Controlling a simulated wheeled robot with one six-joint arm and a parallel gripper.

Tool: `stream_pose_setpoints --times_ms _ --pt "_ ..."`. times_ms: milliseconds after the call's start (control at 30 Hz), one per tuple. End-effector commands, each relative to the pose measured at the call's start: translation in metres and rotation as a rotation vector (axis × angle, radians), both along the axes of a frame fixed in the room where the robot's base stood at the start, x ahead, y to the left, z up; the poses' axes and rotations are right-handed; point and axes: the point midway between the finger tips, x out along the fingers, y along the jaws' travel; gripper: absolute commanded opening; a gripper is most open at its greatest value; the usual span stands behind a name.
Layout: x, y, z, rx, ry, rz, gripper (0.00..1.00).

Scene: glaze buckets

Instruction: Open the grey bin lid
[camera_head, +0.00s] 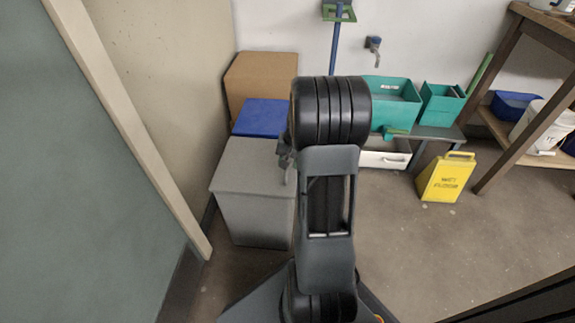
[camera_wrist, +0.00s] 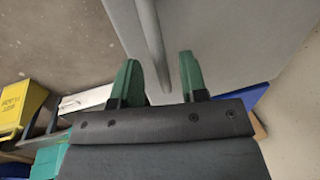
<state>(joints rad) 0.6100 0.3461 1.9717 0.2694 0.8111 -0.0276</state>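The grey bin (camera_head: 255,215) stands against the left wall, and its flat grey lid (camera_head: 248,165) looks shut. In the wrist view the bin's grey surface (camera_wrist: 215,35) fills the upper middle, with a rounded grey bar (camera_wrist: 150,35), seemingly the lid's handle, running along it. My gripper (camera_wrist: 158,57) is open, with green fingers apart. In the head view my arm hides most of the gripper and the bin's right side.
A blue-lidded bin (camera_head: 262,118) and a brown box (camera_head: 258,80) stand behind the grey bin. Teal tubs (camera_head: 395,92) sit on a low bench to the right. A yellow wet-floor sign (camera_head: 446,180) stands beside a wooden shelf.

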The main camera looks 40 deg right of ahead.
Motion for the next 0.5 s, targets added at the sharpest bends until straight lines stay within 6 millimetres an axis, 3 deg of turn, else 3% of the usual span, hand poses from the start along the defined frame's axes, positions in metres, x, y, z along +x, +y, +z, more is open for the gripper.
stream_pose_setpoints --times_ms 433,500 --pt "0.0009 0.0011 -0.0065 0.0 0.0 0.0 0.4" --pt "0.001 0.0011 -0.0064 0.0 0.0 0.001 0.33"
